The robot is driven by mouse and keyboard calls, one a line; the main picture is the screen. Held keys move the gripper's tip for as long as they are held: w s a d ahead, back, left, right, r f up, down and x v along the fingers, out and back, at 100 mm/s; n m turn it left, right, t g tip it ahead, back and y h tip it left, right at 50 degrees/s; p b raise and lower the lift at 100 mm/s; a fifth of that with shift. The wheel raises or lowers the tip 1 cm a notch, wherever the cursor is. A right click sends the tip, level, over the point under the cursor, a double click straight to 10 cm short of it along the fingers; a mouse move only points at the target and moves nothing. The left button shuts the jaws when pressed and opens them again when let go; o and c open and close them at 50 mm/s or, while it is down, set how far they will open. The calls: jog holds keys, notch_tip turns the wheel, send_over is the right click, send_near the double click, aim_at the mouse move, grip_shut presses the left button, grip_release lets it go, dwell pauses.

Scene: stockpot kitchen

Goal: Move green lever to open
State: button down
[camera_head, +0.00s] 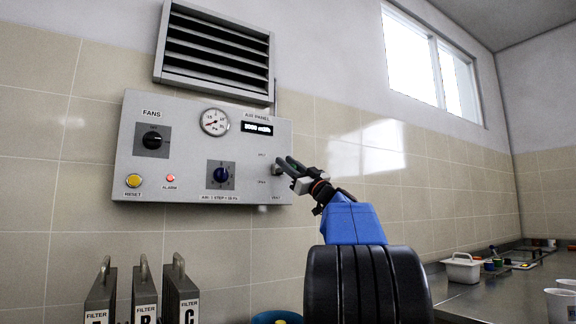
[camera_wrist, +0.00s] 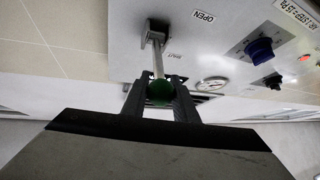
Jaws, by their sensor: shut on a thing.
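The lever's green ball knob (camera_wrist: 160,92) sits between the two fingers of my gripper (camera_wrist: 158,80) in the wrist view. My gripper is shut on it. The lever's metal rod (camera_wrist: 158,58) runs from the knob to a grey pivot block (camera_wrist: 155,34) on the panel. A label reading OPEN (camera_wrist: 203,16) is near the pivot. A smaller label, seemingly SHUT (camera_wrist: 173,58), is beside the rod. In the head view my gripper (camera_head: 282,165) is at the right edge of the grey panel (camera_head: 185,112); the green knob is hidden there.
The panel carries a FANS knob (camera_head: 152,140), a gauge (camera_head: 214,122), a display (camera_head: 257,128), a blue knob (camera_head: 221,175) and a yellow reset button (camera_head: 133,181). A red alarm light (camera_head: 171,178) is lit. Filters (camera_head: 181,290) stand below. A counter (camera_head: 490,295) is at right.

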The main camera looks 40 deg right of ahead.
jog(key=shift+a+r, duration=0.1)
jog(key=shift+a, duration=0.05)
jog(key=c, duration=1.4)
grip_release()
jog(key=shift+a, duration=0.15)
jog(key=shift+c, duration=0.2)
jog(key=shift+s, duration=0.2)
jog(key=v, duration=1.7)
jog(key=shift+s, duration=0.1)
jog(key=shift+c, duration=0.5)
